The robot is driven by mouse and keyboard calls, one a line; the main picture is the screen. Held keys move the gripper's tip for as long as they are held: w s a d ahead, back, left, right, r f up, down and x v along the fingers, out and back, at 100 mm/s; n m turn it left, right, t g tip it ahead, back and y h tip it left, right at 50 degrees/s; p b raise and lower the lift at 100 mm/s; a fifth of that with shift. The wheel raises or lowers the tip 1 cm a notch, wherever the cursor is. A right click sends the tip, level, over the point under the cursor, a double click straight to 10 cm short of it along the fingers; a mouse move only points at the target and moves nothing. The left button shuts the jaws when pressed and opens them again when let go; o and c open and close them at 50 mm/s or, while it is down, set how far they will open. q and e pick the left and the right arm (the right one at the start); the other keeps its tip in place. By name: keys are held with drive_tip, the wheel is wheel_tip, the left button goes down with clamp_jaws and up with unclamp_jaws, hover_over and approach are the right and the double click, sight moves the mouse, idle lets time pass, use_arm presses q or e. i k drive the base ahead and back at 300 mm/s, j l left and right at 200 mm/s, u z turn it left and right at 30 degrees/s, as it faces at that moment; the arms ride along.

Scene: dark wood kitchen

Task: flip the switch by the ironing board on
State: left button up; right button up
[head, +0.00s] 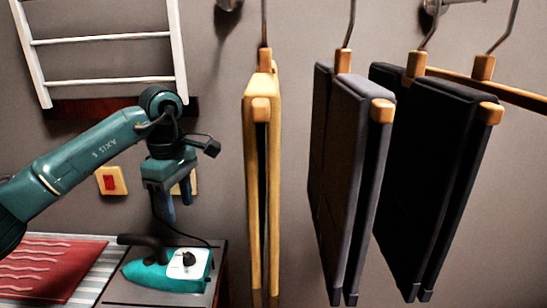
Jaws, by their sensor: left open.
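A switch (110,181) with a red rocker on a cream and orange plate is on the grey wall at the left. I cannot tell which way its rocker is set. My left gripper (174,207) is open and empty, with its blue fingers pointing down, to the right of the switch. A second pale wall plate (193,182) is partly hidden behind this gripper. The ironing board (90,283), striped grey, shows only in part at the lower left, below the switch. My right gripper is out of view.
A teal iron (165,270) stands on a dark surface (135,293) below my gripper. A red cloth (45,265) lies on the board. A white rack (110,37) is above. A wooden hanger (262,180) and dark garments (345,170) hang at the right.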

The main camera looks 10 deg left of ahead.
sight(109, 183)
drive_tip(key=k, duration=1)
